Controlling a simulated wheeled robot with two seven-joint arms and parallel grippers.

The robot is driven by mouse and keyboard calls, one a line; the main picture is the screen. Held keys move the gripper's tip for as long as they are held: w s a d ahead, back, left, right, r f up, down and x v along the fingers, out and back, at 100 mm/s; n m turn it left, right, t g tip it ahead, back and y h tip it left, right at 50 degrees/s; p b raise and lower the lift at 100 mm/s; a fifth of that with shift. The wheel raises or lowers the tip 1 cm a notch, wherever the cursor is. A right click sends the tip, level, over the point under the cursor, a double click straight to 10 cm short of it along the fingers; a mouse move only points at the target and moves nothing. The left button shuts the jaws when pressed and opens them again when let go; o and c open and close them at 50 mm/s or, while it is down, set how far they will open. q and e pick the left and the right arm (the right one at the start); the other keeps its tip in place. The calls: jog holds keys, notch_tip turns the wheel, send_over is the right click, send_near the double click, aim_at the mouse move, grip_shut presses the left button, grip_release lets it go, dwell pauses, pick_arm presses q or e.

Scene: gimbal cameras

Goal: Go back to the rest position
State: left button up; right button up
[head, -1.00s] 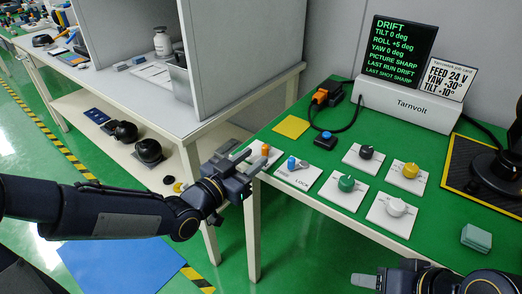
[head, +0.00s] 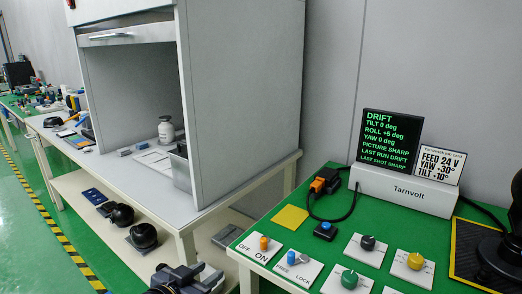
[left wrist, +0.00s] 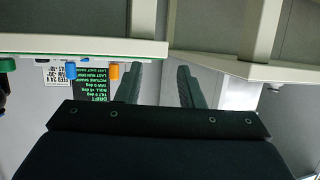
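My left gripper (head: 200,275) is at the bottom edge of the head view, in front of the bench's shelf and left of the green table (head: 265,220). In the left wrist view my left gripper (left wrist: 160,78) has its two fingers apart with nothing between them. It is clear of the ON/OFF switch (head: 264,243) with the orange knob and the LOCK/FREE switch (head: 292,258) with the blue knob. My right gripper is out of view.
A white bench with a grey hood (head: 245,90) stands at the left. The green table carries a black screen (head: 390,140), a Tarnvolt box (head: 410,191), green (head: 349,279), black (head: 368,242) and yellow (head: 415,261) dials. Floor at far left is open.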

pick_arm(q)
jog(key=s+a+f+n+g+y, duration=0.2)
jog(key=s+a+n+g+y, duration=0.2)
jog(key=s+a, duration=0.5)
jog(key=s+n+g+h+p, duration=0.1)
jog(key=s+n+g+h, duration=0.15)
jog(key=s, duration=1.05)
notch_tip(320, 180, up, 22)
jog(key=p, duration=2.2)
jog(key=shift+d+g+y+p, duration=0.35)
jog(key=shift+d+y, duration=0.05)
jog(key=shift+y, duration=0.05)
